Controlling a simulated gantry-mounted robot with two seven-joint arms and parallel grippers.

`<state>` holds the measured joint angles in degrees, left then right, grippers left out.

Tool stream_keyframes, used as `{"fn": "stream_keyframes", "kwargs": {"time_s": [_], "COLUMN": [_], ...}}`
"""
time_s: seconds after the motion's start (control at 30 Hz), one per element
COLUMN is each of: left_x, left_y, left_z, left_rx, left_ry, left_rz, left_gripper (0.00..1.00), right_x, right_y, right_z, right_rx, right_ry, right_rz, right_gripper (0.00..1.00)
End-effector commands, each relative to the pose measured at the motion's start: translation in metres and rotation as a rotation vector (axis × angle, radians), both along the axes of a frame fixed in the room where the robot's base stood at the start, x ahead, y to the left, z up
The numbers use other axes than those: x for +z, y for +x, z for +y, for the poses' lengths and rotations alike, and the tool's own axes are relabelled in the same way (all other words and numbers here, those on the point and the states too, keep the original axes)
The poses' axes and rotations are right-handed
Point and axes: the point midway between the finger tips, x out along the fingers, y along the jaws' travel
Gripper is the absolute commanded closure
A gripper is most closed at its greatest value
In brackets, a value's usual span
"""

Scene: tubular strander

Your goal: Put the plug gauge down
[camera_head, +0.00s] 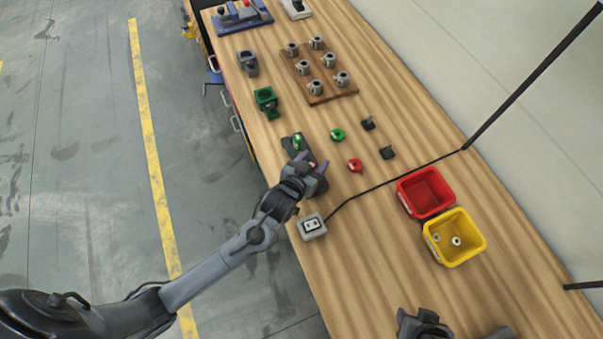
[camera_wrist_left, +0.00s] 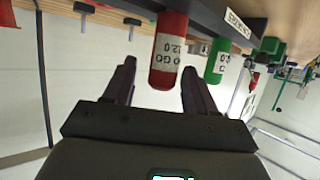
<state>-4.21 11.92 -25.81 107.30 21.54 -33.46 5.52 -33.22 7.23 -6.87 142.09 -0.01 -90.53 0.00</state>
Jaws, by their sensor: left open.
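The red plug gauge (camera_wrist_left: 172,50), with a white label partly reading "GO", stands in a dark holder (camera_wrist_left: 205,14) in the left wrist view. A green plug gauge (camera_wrist_left: 216,62) stands beside it in the same holder. In the head view the holder (camera_head: 288,144) is at the table's near edge, with the green gauge (camera_head: 297,141) showing. My left gripper (camera_head: 310,164) is at the holder and hides the red gauge there. Its fingers (camera_wrist_left: 158,66) are open, one on each side of the red gauge's end, with visible gaps. My right gripper cannot be made out clearly.
A grey socket box (camera_head: 312,227) with a black cable is close to my left wrist. A green ring (camera_head: 337,134) and a red ring (camera_head: 355,165) lie beyond the holder. Red (camera_head: 427,193) and yellow (camera_head: 455,238) bins stand to the right. Dark parts show at the bottom edge.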

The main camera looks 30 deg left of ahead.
Motion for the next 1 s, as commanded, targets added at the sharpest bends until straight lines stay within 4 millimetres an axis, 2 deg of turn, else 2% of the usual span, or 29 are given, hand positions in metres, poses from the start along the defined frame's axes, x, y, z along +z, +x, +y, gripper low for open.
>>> {"fn": "stream_keyframes", "kwargs": {"time_s": [0.4,0.7,0.87,1.0], "left_x": [0.028,0.041,0.04,0.028], "left_y": [-0.068,-0.098,-0.107,-0.125], "left_z": [0.004,0.006,0.007,0.011], "left_rx": [0.001,0.0,-0.004,-0.029], "left_ry": [-0.002,-0.001,-0.003,-0.009], "left_rz": [0.002,0.001,0.034,0.176], "left_gripper": [0.44,0.44,0.44,0.44], "right_x": [0.008,0.011,0.011,0.01], "right_y": [0.0,0.0,0.0,0.0], "right_z": [0.002,0.002,0.002,0.002], "right_rx": [-0.006,-0.006,-0.006,-0.005], "right_ry": [0.008,0.01,0.009,0.007], "right_rz": [-0.001,-0.001,0.0,0.0], "right_gripper": [0.57,0.57,0.57,0.57]}}
